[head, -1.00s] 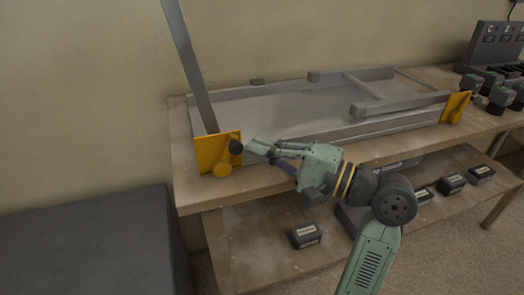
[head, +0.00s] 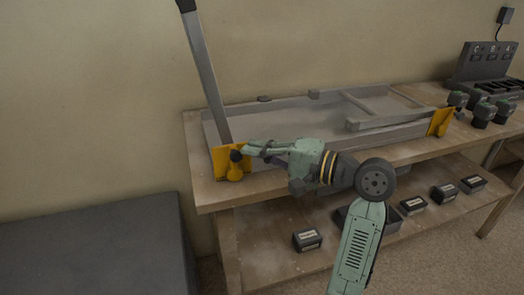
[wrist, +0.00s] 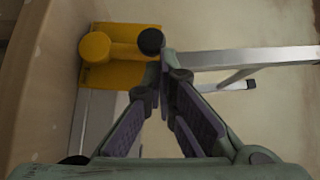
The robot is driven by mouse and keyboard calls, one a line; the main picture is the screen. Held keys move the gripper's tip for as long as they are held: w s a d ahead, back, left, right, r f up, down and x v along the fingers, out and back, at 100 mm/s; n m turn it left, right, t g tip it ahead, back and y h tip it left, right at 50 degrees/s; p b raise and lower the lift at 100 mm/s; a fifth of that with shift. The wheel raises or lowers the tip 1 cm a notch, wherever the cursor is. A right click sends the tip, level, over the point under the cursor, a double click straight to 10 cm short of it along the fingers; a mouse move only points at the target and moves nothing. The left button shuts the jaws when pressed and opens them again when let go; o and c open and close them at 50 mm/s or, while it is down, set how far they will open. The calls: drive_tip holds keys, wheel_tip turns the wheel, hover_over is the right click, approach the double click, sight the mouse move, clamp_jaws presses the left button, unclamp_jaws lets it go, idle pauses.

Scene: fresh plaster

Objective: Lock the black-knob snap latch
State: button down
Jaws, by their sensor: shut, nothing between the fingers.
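The round black knob (head: 236,156) sits on the yellow bracket (head: 219,163) at the left end of the grey metal frame on the bench. A yellow knob (head: 235,173) is just below it. My gripper (head: 247,149) is shut and empty, its fingertips close to the right of the black knob. In the wrist view, the black knob (wrist: 151,41) lies just ahead and left of my fingertips (wrist: 165,62), beside the yellow knob (wrist: 95,46). I cannot tell whether the fingertips touch the knob. The latch mechanism itself is not clearly visible.
A long grey bar (head: 208,75) rises from the bracket, leaning left. A second yellow bracket (head: 439,122) is at the frame's right end. Green-and-black tools (head: 483,112) stand on the bench's right. Labelled black boxes (head: 308,240) lie on the lower shelf. A dark grey block (head: 90,250) stands at left.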

drive_tip(key=shift+s+a+r+p, duration=0.15)
drive_tip(key=shift+a+r+p, duration=0.1)
drive_tip(key=shift+a+p, duration=0.3)
drive_tip(key=shift+s+a+r+p, duration=0.15)
drive_tip(key=shift+a+r+p, duration=0.15)
drive_tip(key=shift+a, duration=0.45)
